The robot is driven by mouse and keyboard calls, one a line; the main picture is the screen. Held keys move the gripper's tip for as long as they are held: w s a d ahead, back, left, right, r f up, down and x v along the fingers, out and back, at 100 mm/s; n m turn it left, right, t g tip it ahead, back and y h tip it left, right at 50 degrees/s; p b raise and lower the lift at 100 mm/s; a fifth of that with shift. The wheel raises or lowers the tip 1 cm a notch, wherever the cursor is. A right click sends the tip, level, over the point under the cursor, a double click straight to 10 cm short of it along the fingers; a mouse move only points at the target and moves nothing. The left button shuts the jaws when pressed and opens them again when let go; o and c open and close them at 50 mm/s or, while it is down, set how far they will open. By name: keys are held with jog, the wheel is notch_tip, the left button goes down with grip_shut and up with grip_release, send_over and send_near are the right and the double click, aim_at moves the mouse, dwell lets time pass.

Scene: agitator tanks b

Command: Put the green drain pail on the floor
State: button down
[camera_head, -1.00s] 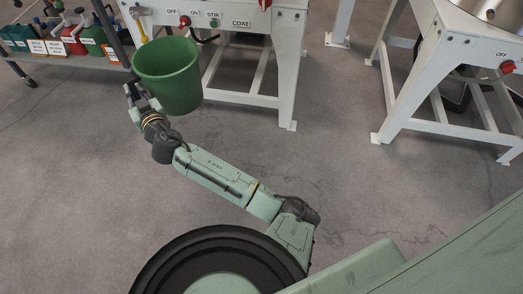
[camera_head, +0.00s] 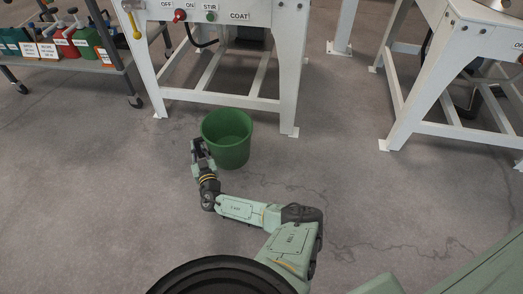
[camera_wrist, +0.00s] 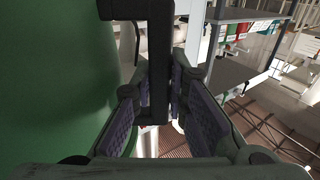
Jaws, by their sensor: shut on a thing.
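The green drain pail (camera_head: 227,150) is upright in the head view, in front of the white tank stand and low over the floor (camera_head: 120,215). I cannot tell whether its base touches the floor. My gripper (camera_head: 198,146) is at the pail's left side and shut on it. In the wrist view the pail's green wall (camera_wrist: 50,80) fills the left. There my gripper's fingers (camera_wrist: 155,115) close around a dark upright bar beside the wall. The exact contact is partly hidden.
The white stand (camera_head: 291,90) with its labelled switches is just behind the pail. A second white stand (camera_head: 412,110) is at right. A cart shelf (camera_head: 95,68) with several coloured containers is at upper left. The floor left of the pail is clear.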

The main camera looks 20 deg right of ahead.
aim_at(234, 137)
jog(key=w+d+f+h+b, duration=0.1)
jog(key=w+d+f, duration=0.1)
jog(key=d, duration=0.3)
jog(key=w+d+f+m+h+b, duration=0.1)
jog(key=w+d+f, duration=0.1)
jog(key=d, duration=0.3)
jog(key=w+d+f+m+b, duration=0.1)
jog(key=w+d+b, duration=0.1)
jog(key=d, duration=0.3)
jog(key=shift+w+d+f+g+h, duration=0.15)
jog(key=shift+w+d+f+h, duration=0.05)
jog(key=shift+w, duration=0.2)
jog(key=shift+w+d+f+g+h, duration=0.15)
jog(key=shift+w+d+f+h, duration=0.05)
jog(key=shift+w, duration=0.2)
jog(key=shift+w+d+f+b, duration=0.1)
jog(key=shift+d+f+b, duration=0.1)
jog(key=shift+f+b, duration=0.5)
jog(key=shift+d+f+b, duration=0.2)
jog(key=shift+f+b, duration=0.2)
jog(key=shift+f, duration=0.6)
jog(key=shift+f+b, duration=0.25)
jog(key=shift+b, duration=0.05)
jog(key=c, duration=2)
grip_release()
jog(key=shift+c, duration=0.2)
jog(key=o, duration=0.5)
jog(key=shift+c, duration=0.2)
